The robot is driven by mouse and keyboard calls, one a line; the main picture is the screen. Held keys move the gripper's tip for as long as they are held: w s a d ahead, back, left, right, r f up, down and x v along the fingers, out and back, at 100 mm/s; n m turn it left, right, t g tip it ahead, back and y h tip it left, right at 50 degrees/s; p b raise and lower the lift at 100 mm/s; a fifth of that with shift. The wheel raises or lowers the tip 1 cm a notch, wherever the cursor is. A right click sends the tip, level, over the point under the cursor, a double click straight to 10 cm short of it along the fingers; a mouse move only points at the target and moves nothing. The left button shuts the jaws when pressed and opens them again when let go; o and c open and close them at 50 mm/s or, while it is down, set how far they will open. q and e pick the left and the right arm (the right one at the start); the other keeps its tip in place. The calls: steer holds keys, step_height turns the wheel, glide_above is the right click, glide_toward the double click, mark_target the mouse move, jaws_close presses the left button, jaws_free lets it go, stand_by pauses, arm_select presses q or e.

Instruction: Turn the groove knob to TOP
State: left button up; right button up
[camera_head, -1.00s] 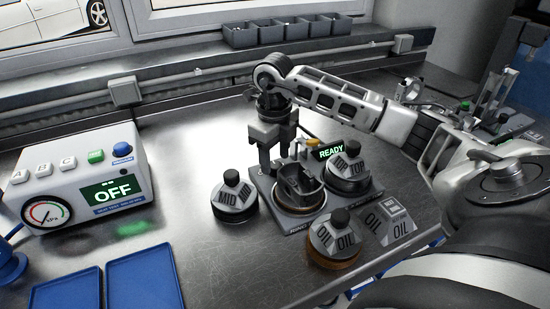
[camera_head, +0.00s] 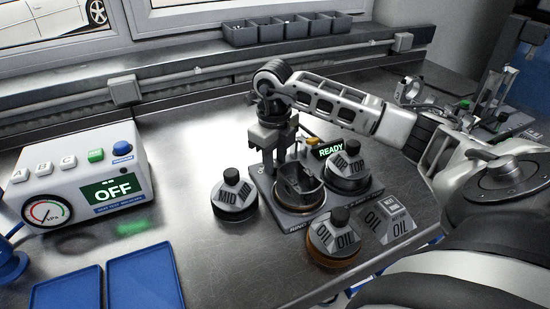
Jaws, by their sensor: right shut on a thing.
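My right gripper (camera_head: 272,153) points down at the back left of the dark ring station (camera_head: 262,192). It is shut on a small part there, which I take to be the groove knob; the fingers hide most of it. A yellow tip (camera_head: 311,141) shows just right of the fingers. The green READY display (camera_head: 331,151) stands behind the TOP holder. A round dark cup (camera_head: 300,186) sits in the middle of the station. Which groove setting the knob points to is not readable. My left gripper is not in view.
Black-knobbed ring holders stand around the station: MID (camera_head: 234,196) left, TOP (camera_head: 347,170) right, OIL (camera_head: 334,236) in front. An OIL sign (camera_head: 389,224) is at right. A pressure box (camera_head: 80,178) reading OFF and blue trays (camera_head: 146,277) are at left.

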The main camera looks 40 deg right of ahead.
steer(key=m, duration=0.5)
steer(key=shift+r, duration=0.1)
steer(key=m, duration=0.5)
steer(key=shift+w+d+m+p, duration=0.1)
steer(key=shift+m+p, duration=0.2)
steer(key=shift+m, duration=0.1)
stand_by(0.3)
steer(key=o, duration=1)
steer(key=r, duration=1.6)
steer(key=shift+a+p, duration=0.2)
steer(key=shift+p, duration=0.2)
steer(key=shift+f, duration=0.1)
